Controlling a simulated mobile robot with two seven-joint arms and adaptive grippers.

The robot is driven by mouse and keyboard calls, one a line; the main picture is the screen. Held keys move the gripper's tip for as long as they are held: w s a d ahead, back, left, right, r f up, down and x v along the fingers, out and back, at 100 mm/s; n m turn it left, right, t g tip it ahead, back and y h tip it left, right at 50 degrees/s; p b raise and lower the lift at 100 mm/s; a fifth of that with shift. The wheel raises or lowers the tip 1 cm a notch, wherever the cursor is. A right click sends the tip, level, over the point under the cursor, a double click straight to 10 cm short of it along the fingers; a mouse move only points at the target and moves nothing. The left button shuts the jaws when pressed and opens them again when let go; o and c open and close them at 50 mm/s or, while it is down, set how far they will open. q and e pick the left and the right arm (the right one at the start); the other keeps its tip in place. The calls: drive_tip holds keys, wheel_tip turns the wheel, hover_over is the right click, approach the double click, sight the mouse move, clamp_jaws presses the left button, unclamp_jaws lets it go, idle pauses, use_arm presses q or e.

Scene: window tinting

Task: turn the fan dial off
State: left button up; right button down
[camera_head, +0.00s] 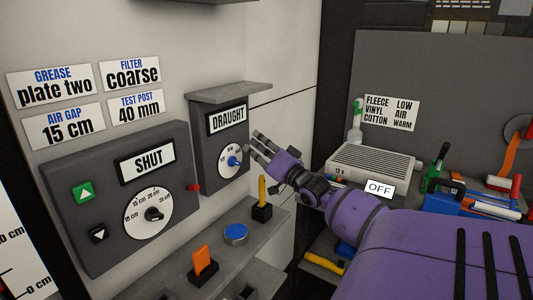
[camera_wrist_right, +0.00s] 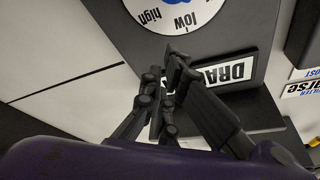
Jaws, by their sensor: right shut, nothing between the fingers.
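The fan dial (camera_head: 225,155) is a white disc with a blue knob (camera_head: 234,162) on the dark grey box (camera_head: 218,188) under the DRAUGHT label (camera_head: 228,119). In the right wrist view, the dial (camera_wrist_right: 187,14) shows at the top edge with the words "low" and "high", and only a sliver of blue knob. My right gripper (camera_head: 257,147) is shut and empty, just right of the knob and apart from it as far as I can tell. In the wrist view its fingertips (camera_wrist_right: 165,68) overlap the DRAUGHT label (camera_wrist_right: 238,70). The knob's pointing direction is unclear.
A grey ledge (camera_head: 228,92) juts out above the dial box. The SHUT panel (camera_head: 120,205) with another dial is to the left. A shelf below holds a blue-topped tin (camera_head: 235,234) and orange and yellow items. A grey heater (camera_head: 372,163) stands at right.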

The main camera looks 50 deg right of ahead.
sight(235, 162)
drive_tip(key=w+a+f, duration=0.1)
drive_tip(key=a+f, duration=0.1)
drive_tip(key=shift+w+f+p, duration=0.35)
drive_tip(key=shift+w+f, duration=0.05)
